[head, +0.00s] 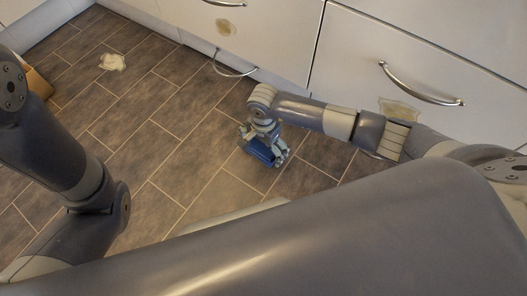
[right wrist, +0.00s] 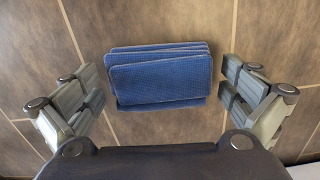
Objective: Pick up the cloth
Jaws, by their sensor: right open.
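The cloth (right wrist: 160,82) is blue and folded into several layers. In the right wrist view it lies below my right gripper (right wrist: 160,98), between the two open fingers, with a gap on each side. In the head view the cloth (head: 260,152) shows partly behind my right gripper (head: 264,146), close to the tiled floor. The fingers do not touch the cloth in the right wrist view. My left arm comes in from the left in the head view, but its gripper is not visible.
The brown tiled floor (head: 160,140) is mostly clear. A pale stain (head: 112,62) lies on it at the upper left. White cabinet fronts with metal handles (head: 422,88) stand along the back and right, close to my right arm. A brown object (head: 38,82) is at the left edge.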

